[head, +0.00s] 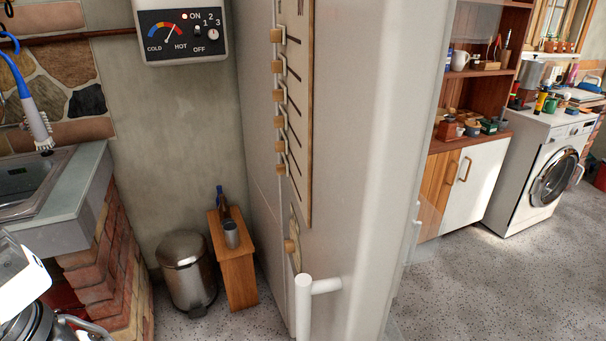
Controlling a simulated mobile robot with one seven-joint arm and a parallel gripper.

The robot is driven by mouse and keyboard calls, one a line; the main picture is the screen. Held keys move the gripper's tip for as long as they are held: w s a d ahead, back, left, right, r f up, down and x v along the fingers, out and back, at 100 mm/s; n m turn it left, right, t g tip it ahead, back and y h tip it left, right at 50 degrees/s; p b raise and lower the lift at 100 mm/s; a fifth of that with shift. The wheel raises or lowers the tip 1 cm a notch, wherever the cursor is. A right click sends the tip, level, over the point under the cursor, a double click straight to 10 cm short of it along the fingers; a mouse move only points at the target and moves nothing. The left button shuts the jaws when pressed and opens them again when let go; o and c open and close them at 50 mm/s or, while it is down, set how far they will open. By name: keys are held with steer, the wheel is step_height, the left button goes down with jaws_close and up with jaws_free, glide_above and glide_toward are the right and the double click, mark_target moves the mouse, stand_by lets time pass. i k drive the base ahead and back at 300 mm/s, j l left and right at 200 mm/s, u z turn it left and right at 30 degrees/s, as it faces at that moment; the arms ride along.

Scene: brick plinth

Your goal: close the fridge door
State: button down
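The fridge is the tall pale grey-white appliance filling the middle of the head view. Its door (385,130) shows as a broad, smooth panel with a rounded edge. A white bar handle (318,287) sticks out near the bottom of the picture. Small translucent parts (413,235) show at the panel's right edge, like inner door shelves, so the door appears open; how far I cannot tell. The fridge interior is hidden. My gripper is not in view.
A metal pedal bin (187,272) and a small wooden stool (235,270) with a bottle and cup stand left of the fridge. A sink on a brick plinth (95,245) is further left. A cabinet (470,185) and washing machine (540,175) stand behind right. Speckled floor (500,290) is clear at right.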

mark_target(362, 81)
steer(key=j+z, duration=0.1)
steer(key=j, duration=0.45)
steer(key=k+j+z, duration=0.15)
steer(key=k+j, duration=0.15)
steer(key=j, duration=0.2)
steer(key=k+j+z, duration=0.15)
steer(key=k+j, duration=0.2)
steer(key=j, duration=0.15)
